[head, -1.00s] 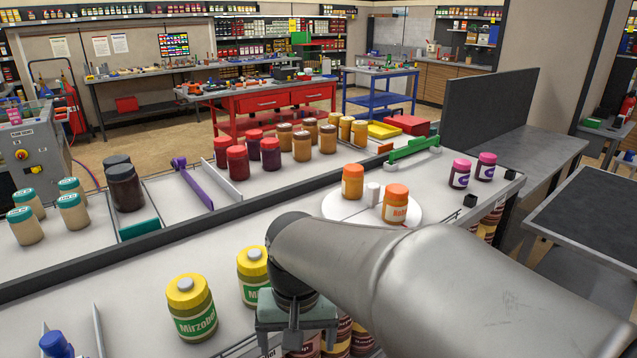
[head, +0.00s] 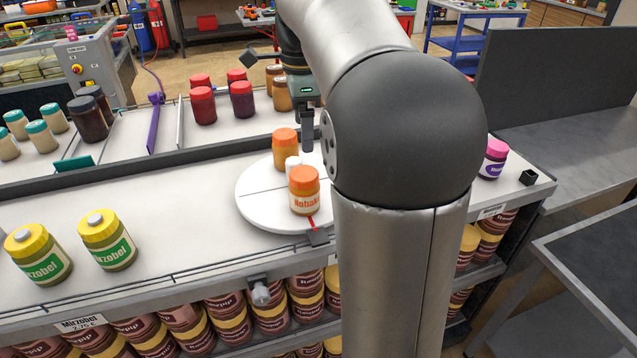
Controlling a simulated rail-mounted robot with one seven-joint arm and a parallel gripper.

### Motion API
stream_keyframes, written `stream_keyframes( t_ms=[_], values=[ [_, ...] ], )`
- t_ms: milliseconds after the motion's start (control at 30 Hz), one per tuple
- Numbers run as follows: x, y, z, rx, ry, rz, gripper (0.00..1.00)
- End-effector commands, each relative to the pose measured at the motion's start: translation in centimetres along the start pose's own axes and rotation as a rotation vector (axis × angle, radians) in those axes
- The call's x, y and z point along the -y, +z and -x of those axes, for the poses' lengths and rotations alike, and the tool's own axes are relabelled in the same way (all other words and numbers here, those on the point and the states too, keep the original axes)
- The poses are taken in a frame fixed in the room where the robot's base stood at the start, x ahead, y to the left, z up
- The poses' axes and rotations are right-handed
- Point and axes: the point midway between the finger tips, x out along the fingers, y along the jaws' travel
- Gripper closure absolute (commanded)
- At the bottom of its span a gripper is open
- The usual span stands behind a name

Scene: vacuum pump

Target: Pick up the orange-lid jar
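Two orange-lid jars stand upright on a round white turntable (head: 258,208) at the middle of the head view. The rear jar (head: 285,152) is plain on the side I see. The front jar (head: 304,192) has a white label. My gripper (head: 307,132) hangs from above, close to the right of the rear jar and behind the front jar in the picture. One dark finger shows clearly. I cannot tell whether it touches a jar, nor how wide the fingers are. My arm covers the turntable's right side.
Yellow-lid jars (head: 107,240) stand at the left on the counter (head: 170,215). Red-lid jars (head: 203,105) stand behind a dark divider (head: 130,167). A pink-lid jar (head: 494,159) is right of my arm. Clear counter lies between the yellow-lid jars and the turntable.

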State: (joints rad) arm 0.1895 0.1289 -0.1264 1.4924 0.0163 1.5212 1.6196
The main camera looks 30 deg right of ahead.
Motion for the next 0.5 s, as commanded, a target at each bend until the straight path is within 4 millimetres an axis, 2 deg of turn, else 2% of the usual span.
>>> stream_keyframes(
  t_ms=[500],
  values=[
    [-0.1, 0.0, -10.2, 0.0, 0.004, 0.002, 0.13]
  ],
)
